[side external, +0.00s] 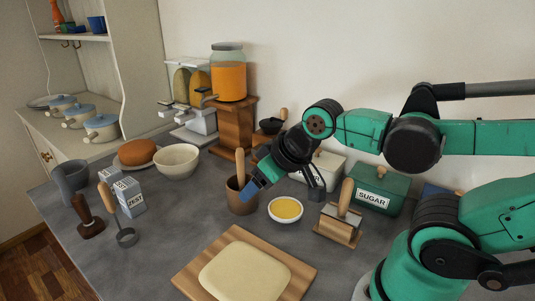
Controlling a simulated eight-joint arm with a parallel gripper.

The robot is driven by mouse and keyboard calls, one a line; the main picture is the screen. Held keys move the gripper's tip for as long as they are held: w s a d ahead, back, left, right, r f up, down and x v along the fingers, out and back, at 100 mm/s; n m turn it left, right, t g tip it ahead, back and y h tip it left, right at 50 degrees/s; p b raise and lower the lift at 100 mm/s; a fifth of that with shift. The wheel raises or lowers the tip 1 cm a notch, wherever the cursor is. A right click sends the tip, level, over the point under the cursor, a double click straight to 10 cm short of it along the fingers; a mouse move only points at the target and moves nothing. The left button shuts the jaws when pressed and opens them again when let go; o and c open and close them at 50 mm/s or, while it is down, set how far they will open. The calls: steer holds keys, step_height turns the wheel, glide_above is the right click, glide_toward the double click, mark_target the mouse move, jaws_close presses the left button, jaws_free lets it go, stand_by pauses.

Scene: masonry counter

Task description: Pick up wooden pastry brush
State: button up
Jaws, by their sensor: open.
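I cannot tell for sure which item is the wooden pastry brush. A light wooden handle (240,164) stands upright in a brown cup (240,200), and its lower end is hidden inside. Another upright wooden handle (345,197) rises from a wooden block-like tool (338,231) right of the yellow-filled bowl. My gripper (254,187) is open and points down and left, its blue tip close to the brown cup's right side. It appears to hold nothing. Whether it touches the cup cannot be told.
A bowl of yellow liquid (286,210) and a green sugar box (378,190) stand to the right. A board with dough (191,279) lies in front. A ring-ended tool (126,237), a dark wooden tool (89,226) and small cartons (130,196) stand left. The counter between is clear.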

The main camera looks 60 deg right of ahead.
steer(key=shift+o, duration=0.3)
step_height(320, 180, up, 6)
steer(key=m+g+y, duration=0.1)
steer(key=m+g, duration=0.5)
steer(key=m, duration=2)
glide_above(240, 149)
steer(key=shift+s+d+r, duration=0.15)
steer(key=shift+s, duration=0.05)
steer(key=shift+m, duration=0.5)
step_height(240, 149, down, 4)
steer(key=shift+f, duration=0.2)
steer(key=shift+w+a+f, duration=0.15)
steer(key=shift+w+f, duration=0.05)
steer(key=shift+f, duration=1.4)
steer(key=shift+w+a+f, duration=0.1)
steer(key=shift+w+f, duration=0.05)
steer(key=shift+f, duration=1.4)
jaws_close()
